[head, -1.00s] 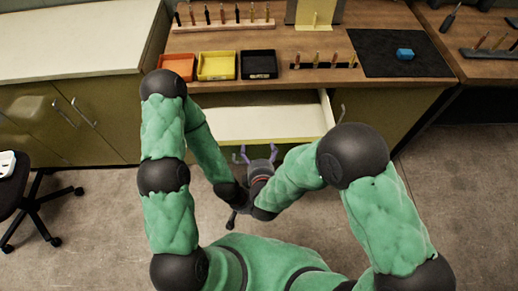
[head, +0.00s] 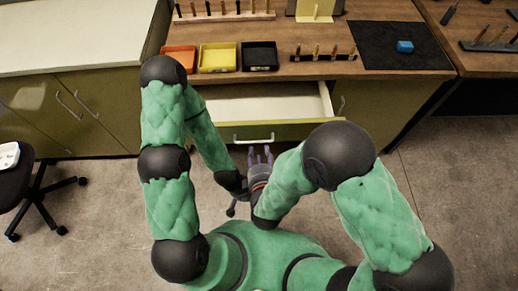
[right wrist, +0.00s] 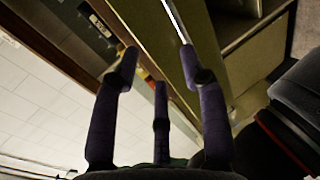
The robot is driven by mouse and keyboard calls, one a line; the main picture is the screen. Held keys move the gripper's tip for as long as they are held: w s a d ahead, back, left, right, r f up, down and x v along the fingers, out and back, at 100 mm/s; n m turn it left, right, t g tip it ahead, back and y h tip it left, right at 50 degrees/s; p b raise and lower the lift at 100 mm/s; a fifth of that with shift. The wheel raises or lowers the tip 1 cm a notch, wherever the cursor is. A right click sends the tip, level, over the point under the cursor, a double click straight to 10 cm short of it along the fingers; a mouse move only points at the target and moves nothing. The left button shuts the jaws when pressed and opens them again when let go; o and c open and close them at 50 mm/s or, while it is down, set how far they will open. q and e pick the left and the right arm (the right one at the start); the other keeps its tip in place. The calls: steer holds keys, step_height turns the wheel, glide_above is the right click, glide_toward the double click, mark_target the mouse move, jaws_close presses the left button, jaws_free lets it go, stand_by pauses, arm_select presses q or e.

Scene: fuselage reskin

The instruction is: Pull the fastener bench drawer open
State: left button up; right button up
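The fastener bench drawer stands out from the bench, and its pale inside (head: 262,108) shows from above. Its olive front (head: 295,130) carries a metal bar handle (head: 253,138). My right gripper (head: 261,153) is just below the handle in the head view, with its fingers spread. In the right wrist view the right gripper (right wrist: 157,65) has its fingers apart with nothing held between them. A bright metal bar (right wrist: 176,18) runs close to one fingertip; I cannot tell if they touch. My left gripper (head: 232,208) is mostly hidden beside the right wrist, and its fingers cannot be made out.
Orange (head: 180,72), yellow (head: 218,70) and black (head: 259,68) trays stand on the bench top above the drawer. A stool (head: 15,190) stands at left. Floor to the right is clear.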

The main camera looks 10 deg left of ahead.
steer(key=f+p+v, duration=0.1)
steer(key=p+v, duration=0.1)
steer(key=v, duration=0.4)
steer(key=shift+s+p, duration=0.4)
steer(key=shift+d, duration=0.1)
stand_by(0.3)
steer(key=shift+f, duration=0.1)
stand_by(0.5)
steer(key=w+d+f+m+g+h, duration=0.2)
steer(key=w+d+f+m+g, duration=0.15)
steer(key=f+m, duration=0.3)
steer(key=s+d+f+m+g+y, duration=0.1)
steer(key=s+d+f+m+g, duration=0.2)
steer(key=d+m, duration=0.4)
steer(key=s+d+f+m+g, duration=0.3)
steer(key=d+f+m+g, duration=0.3)
steer(key=m, duration=0.4)
step_height(320, 180, down, 2)
steer(key=shift+d+f+m+y, duration=0.1)
steer(key=shift+d+m+y, duration=0.25)
steer(key=shift+d+y, duration=0.1)
